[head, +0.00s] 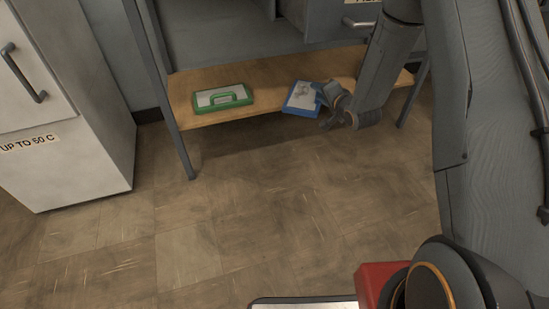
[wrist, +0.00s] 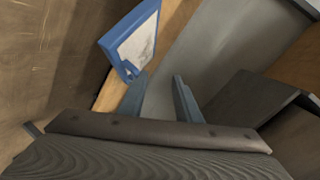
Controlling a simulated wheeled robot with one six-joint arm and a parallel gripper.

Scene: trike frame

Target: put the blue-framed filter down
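The blue-framed filter (head: 299,99) is at the front edge of the low wooden shelf (head: 270,80), right of its middle. Its pale panel faces up, and it looks turned at an angle. In the wrist view, the blue-framed filter (wrist: 137,42) is at upper left, with its blue handle beside the tip of the left finger. My gripper (wrist: 160,78) is open, with a clear gap between its fingers. In the head view, my gripper (head: 321,97) is at the filter's right side. Whether a finger touches the handle, and whether the filter lies fully flat, I cannot tell.
A green-framed filter (head: 222,97) with a green handle lies on the shelf to the left. A grey cabinet (head: 215,35) is above the shelf, and shelf legs stand at both ends. A white cabinet (head: 70,120) is at left. The floor in front is clear.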

